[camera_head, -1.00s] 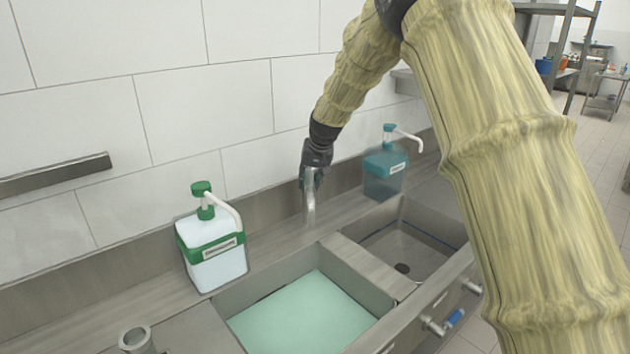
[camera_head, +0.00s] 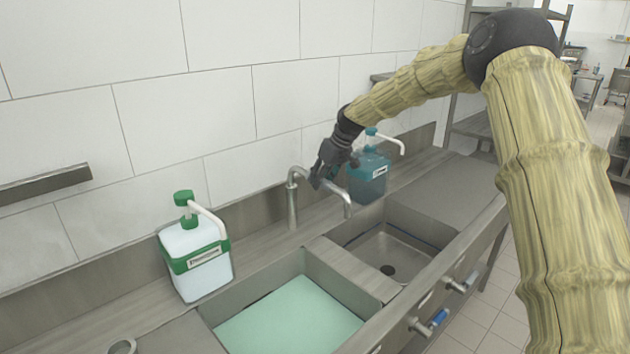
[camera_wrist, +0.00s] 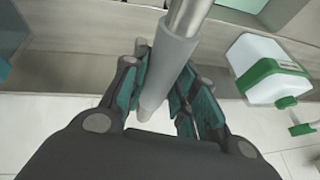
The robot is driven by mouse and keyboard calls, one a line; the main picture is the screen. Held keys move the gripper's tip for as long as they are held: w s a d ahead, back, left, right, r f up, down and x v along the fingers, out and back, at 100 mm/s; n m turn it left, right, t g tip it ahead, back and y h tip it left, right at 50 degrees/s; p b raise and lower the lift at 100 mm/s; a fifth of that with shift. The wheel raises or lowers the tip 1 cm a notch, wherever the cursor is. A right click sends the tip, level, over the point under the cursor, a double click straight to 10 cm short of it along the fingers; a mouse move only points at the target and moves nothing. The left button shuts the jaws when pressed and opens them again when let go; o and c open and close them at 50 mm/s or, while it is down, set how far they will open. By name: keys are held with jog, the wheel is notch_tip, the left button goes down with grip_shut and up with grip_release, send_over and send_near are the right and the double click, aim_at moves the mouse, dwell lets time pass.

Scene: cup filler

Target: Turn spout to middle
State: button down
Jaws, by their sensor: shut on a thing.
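The metal tap has an upright pipe (camera_head: 292,205) at the back ledge between the two basins. Its bent spout (camera_head: 341,196) reaches to the right, with its tip over the back left part of the right basin (camera_head: 405,255). My gripper (camera_head: 322,175) is shut on the spout, partway along it. In the wrist view the grey spout (camera_wrist: 168,68) runs between the teal-padded fingers of my gripper (camera_wrist: 170,95). The fingers hide part of the spout in the head view.
The left basin (camera_head: 232,308) holds pale green liquid. A green-topped white dispenser (camera_head: 195,265) stands left of the tap. A teal dispenser (camera_head: 368,180) stands close behind my gripper at the right. Tap handles (camera_head: 430,322) line the front edge. The tiled wall is behind.

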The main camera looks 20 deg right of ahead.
jog(key=shift+w+d+r+n, duration=0.3)
jog(key=shift+w+d+r, duration=0.1)
jog(key=shift+d, duration=0.2)
jog(key=c, duration=1.3)
grip_release()
jog(key=shift+s, duration=0.1)
jog(key=shift+o, duration=0.8)
jog(key=shift+s+r, duration=0.1)
jog(key=shift+s, duration=0.25)
jog(key=shift+w+a+f, duration=0.2)
jog(key=shift+f, duration=0.05)
jog(key=v, duration=1.2)
jog(key=shift+d, duration=0.2)
